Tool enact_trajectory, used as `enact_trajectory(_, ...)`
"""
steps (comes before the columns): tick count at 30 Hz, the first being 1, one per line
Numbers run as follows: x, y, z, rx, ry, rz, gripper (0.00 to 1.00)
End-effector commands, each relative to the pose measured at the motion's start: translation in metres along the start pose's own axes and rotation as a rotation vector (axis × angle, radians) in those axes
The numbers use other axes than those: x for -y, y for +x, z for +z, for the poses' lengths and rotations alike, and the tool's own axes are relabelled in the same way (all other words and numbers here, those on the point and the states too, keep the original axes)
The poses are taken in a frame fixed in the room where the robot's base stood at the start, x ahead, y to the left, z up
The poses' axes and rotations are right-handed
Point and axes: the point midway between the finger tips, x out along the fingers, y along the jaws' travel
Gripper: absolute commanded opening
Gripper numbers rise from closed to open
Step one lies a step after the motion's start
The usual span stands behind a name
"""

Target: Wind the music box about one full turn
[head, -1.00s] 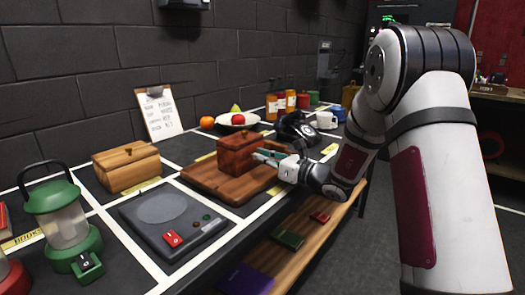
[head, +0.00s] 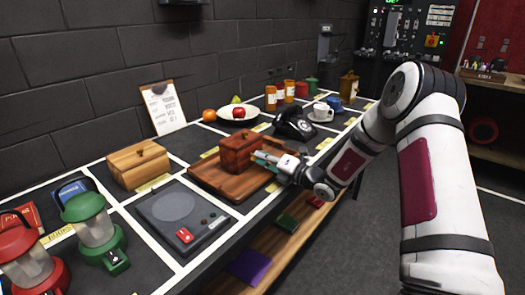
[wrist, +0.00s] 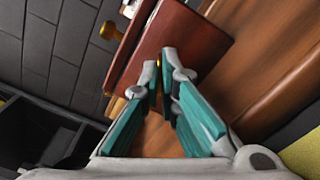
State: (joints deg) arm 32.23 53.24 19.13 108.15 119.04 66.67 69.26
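The music box is a red-brown wooden box (head: 238,154) with a small lid knob, standing on a wooden board (head: 222,189). My gripper (head: 259,157) is at the box's right side, its teal fingers pointing at that wall. In the wrist view, the box (wrist: 185,38) is right ahead, with its brass lid knob (wrist: 111,31) at upper left. The gripper's fingertips (wrist: 163,74) are close together around a small brass piece, apparently the winding key (wrist: 158,67). Most of the key is hidden by the fingers, so its angle cannot be told.
A lighter wooden box (head: 139,164) and a grey panel with a red switch (head: 178,217) lie left of the board. A black telephone (head: 294,124) and a fruit plate (head: 238,117) stand behind. Lanterns (head: 97,230) are at far left. The floor right of the table is clear.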

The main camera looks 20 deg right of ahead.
Motion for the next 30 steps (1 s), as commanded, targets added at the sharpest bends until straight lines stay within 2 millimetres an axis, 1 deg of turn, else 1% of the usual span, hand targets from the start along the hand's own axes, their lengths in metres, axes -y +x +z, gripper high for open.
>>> enact_trajectory(6,-0.0004,-0.0015,0.0012,0.002,0.193,-0.002,0.00)
enact_trajectory(15,0.0012,-0.0008,0.0002,0.001,0.389,-0.001,0.00)
enact_trajectory(21,0.0021,-0.0004,-0.0005,0.000,0.460,-0.001,0.00)
enact_trajectory(30,0.0027,-0.0001,-0.0006,0.000,0.493,-0.001,0.00)
